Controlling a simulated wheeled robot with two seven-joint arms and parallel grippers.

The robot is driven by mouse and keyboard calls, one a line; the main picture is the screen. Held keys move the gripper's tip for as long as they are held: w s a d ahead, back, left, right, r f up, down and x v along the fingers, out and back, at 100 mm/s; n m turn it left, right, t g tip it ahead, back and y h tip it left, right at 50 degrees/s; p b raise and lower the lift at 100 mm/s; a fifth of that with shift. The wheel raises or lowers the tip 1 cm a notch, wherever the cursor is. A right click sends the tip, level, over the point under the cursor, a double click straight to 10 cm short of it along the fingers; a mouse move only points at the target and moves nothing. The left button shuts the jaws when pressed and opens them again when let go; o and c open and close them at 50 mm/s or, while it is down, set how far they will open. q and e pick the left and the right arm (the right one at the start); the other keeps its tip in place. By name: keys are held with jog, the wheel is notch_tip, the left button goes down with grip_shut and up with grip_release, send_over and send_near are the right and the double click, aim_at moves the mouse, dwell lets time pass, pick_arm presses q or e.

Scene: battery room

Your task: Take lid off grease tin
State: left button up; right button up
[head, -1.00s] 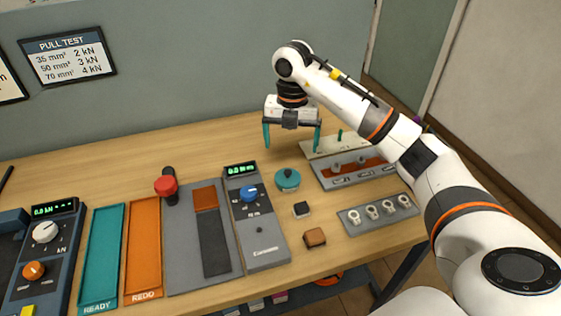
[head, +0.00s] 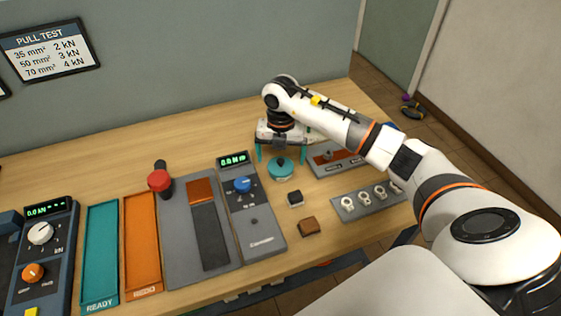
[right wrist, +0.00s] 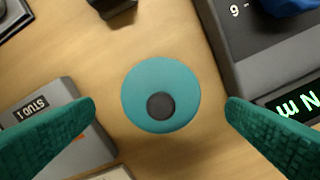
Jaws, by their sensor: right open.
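The grease tin (head: 282,175) is a small round tin on the bench. Its teal lid (head: 281,163) has a dark knob (right wrist: 160,105) on top and sits on the tin. In the right wrist view the lid (right wrist: 150,80) lies between my fingers, seen from above. My right gripper (head: 281,157) is open, with one teal finger on each side of the lid and a visible gap to it in the wrist view. Its height over the lid is hard to judge. My left gripper is not in view.
A grey meter (head: 250,208) with a blue knob stands left of the tin. A grey stud tray (head: 338,160) is to the right, with a lug rack (head: 370,201) in front of it. A black block (head: 295,198) and a brown block (head: 309,227) lie in front of the tin.

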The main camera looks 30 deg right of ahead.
jog(key=shift+w+f, duration=0.1)
jog(key=shift+f, duration=0.85)
jog(key=shift+c, duration=0.3)
jog(key=c, duration=1)
jog(key=shift+r, duration=0.1)
